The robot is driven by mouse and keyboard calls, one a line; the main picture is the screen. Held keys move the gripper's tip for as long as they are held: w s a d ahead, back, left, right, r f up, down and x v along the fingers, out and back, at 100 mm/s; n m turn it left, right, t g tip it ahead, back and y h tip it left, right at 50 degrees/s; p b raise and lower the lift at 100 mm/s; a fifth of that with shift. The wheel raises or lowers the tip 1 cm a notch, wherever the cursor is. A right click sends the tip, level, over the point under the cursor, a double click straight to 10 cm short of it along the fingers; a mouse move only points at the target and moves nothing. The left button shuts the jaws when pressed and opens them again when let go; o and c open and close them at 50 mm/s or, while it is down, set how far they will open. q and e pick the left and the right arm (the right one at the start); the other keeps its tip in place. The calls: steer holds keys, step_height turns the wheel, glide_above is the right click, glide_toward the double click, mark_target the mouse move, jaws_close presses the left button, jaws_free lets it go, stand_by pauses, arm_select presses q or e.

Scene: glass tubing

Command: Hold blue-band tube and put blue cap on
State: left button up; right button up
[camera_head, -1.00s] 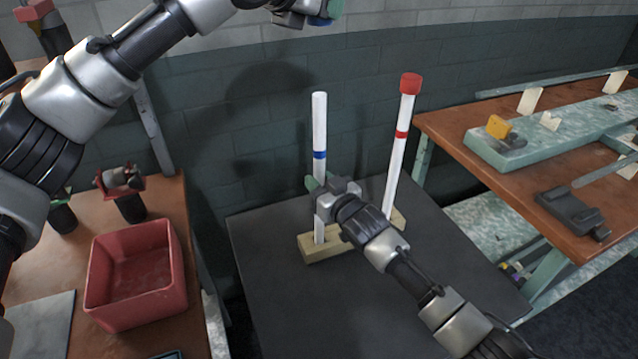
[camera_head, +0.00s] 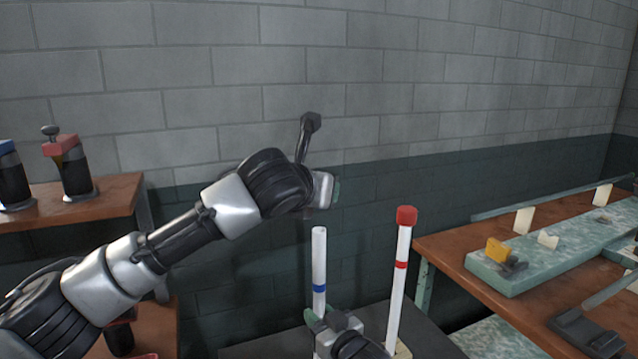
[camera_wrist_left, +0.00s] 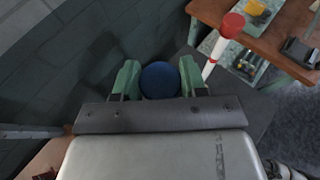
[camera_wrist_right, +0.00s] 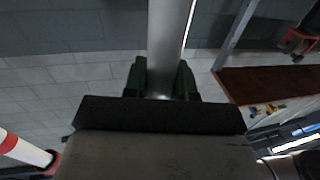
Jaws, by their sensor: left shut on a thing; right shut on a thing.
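The white blue-band tube (camera_head: 319,258) stands upright, with its lower part hidden by my right gripper (camera_head: 318,322). That gripper is shut on the tube just below the blue band; the right wrist view shows the tube (camera_wrist_right: 168,42) between its fingers. My left gripper (camera_head: 333,191) is above the tube's open top in the head view. It is shut on the blue cap (camera_wrist_left: 160,80), seen between the green fingers in the left wrist view. The cap is hidden in the head view. A gap shows between left gripper and tube top; I cannot tell exact alignment.
A red-capped tube with a red band (camera_head: 398,290) stands close to the right, leaning slightly. A brown table (camera_head: 450,243) with a pale green bench fixture is at right. A shelf (camera_head: 110,205) with clamped dark holders is at left. A brick wall is behind.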

mark_target(318, 230)
arm_select(q)
steer(key=shift+f, duration=0.1)
steer(key=shift+f, duration=3.3)
steer(key=o, duration=1)
steer(key=shift+o, duration=0.2)
steer(key=v, duration=1.2)
steer(key=shift+d, duration=0.1)
